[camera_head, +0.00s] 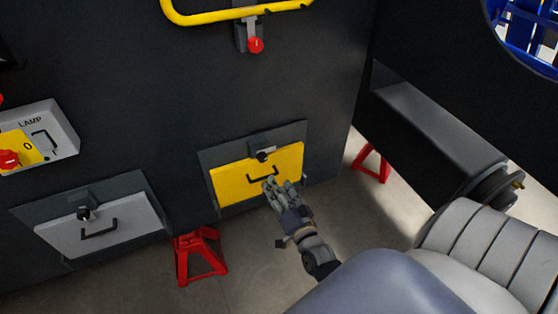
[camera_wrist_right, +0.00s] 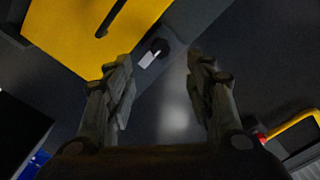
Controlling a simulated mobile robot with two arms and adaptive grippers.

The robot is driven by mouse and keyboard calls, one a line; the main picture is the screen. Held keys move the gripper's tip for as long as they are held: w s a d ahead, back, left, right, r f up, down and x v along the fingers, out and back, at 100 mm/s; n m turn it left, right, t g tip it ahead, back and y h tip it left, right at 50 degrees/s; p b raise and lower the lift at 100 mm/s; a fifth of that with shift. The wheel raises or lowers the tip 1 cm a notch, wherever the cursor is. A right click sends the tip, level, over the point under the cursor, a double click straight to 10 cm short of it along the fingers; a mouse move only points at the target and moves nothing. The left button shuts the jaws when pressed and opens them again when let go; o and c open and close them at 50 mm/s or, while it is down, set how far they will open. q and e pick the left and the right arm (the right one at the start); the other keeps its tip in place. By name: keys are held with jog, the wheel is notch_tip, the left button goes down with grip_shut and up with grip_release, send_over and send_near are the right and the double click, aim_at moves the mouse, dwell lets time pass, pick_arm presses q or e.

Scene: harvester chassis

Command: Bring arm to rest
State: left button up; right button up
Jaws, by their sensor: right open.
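My right gripper (camera_head: 281,186) is in front of the lower right part of the yellow panel door (camera_head: 232,182) in the head view. In the right wrist view its two fingers stand apart with nothing between their tips (camera_wrist_right: 160,65). The yellow door (camera_wrist_right: 75,30) fills the upper left there, with its dark handle and a black latch knob (camera_wrist_right: 160,47) at its edge. I cannot tell whether the gripper touches the door. My right arm comes up from the lower right. My left gripper is not in view.
A grey panel door (camera_head: 125,222) with a black handle sits to the left, below a LAMP switch box (camera_head: 42,138). A yellow rail (camera_head: 235,12) and a red knob (camera_head: 256,45) are above. Red stands (camera_head: 199,256) are on the floor. A dark beam (camera_head: 435,130) stands at right.

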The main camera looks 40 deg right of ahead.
jog(key=s+a+f+n+g+y, duration=0.1)
jog(key=s+a+f+n+g, duration=0.2)
jog(key=f, duration=0.6)
jog(key=s+a+f+n+g+y, duration=0.25)
jog(key=s+f, duration=0.25)
jog(key=f, duration=0.4)
jog(key=s+a+f+n+g, duration=0.2)
jog(key=s+a+f, duration=0.15)
jog(key=f, duration=0.55)
jog(key=s+a+f+n+g, duration=0.1)
jog(key=s+f+n+g, duration=0.2)
jog(key=s+f, duration=0.4)
jog(key=s+a+f+n+g, duration=0.1)
jog(key=s+f+n+g, duration=0.2)
jog(key=s, duration=1.9)
notch_tip(320, 180, down, 5)
jog(key=g, duration=0.3)
jog(key=shift+s+n, duration=0.25)
jog(key=shift+n, duration=0.1)
